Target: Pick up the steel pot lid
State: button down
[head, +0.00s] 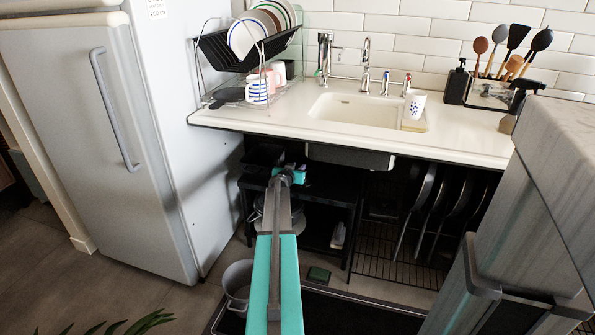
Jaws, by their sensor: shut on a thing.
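My gripper (288,174) is at the far end of my outstretched arm, under the counter, over the black shelf rack left of the sink. I cannot clearly make out the steel pot lid. A rounded metal piece of cookware (270,219) is on a lower level of the rack, partly covered by my arm; I cannot tell whether it is a pot or has a lid.
The countertop (460,137) overhangs the rack (335,192). The fridge (110,130) stands to the left. Several pans (426,200) stand upright in a wire rack to the right. A grey pot (237,280) is on the floor left of my arm. A grey block-like body (550,190) fills the right.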

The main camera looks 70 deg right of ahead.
aim_at(297, 167)
jog(key=shift+r, duration=0.6)
notch_tip(297, 167, up, 2)
jog(key=shift+a+r+p, duration=0.1)
jog(key=shift+p, duration=0.4)
jog(key=s+a+b, duration=0.1)
jog(key=a, duration=1.6)
jog(key=shift+a+f, duration=0.25)
jog(key=shift+a, duration=0.15)
